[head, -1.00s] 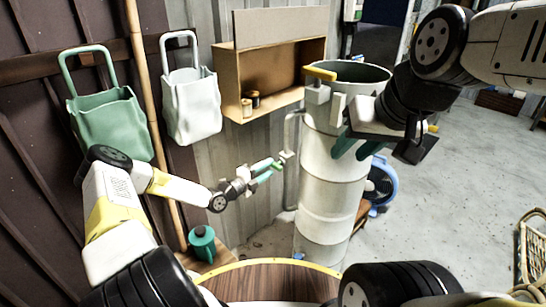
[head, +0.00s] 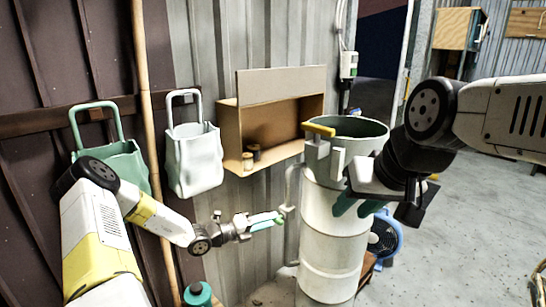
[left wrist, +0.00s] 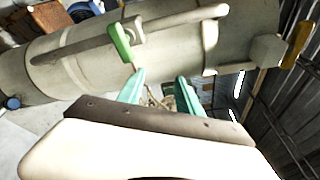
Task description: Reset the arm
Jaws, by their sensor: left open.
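My left gripper (head: 272,222) is beside the left side of the tall cream cylinder (head: 330,235), near its side pipe (head: 291,188). In the left wrist view its teal fingers (left wrist: 160,82) are apart with nothing between them, and the cylinder (left wrist: 75,65) lies across the picture. A green handle (left wrist: 122,42) on the pipe is just beyond the fingers, apart from them. My right gripper (head: 358,207) is in front of the cylinder's upper right side. Its two teal fingers point down, apart, with no object seen between them.
A yellow handle (head: 319,129) sits at the cylinder's rim. A brown wall shelf (head: 228,140), a white bag (head: 194,160) and a green bag (head: 125,163) hang at left. A bamboo pole (head: 146,90) stands between the bags. A blue fan (head: 385,235) stands behind the cylinder.

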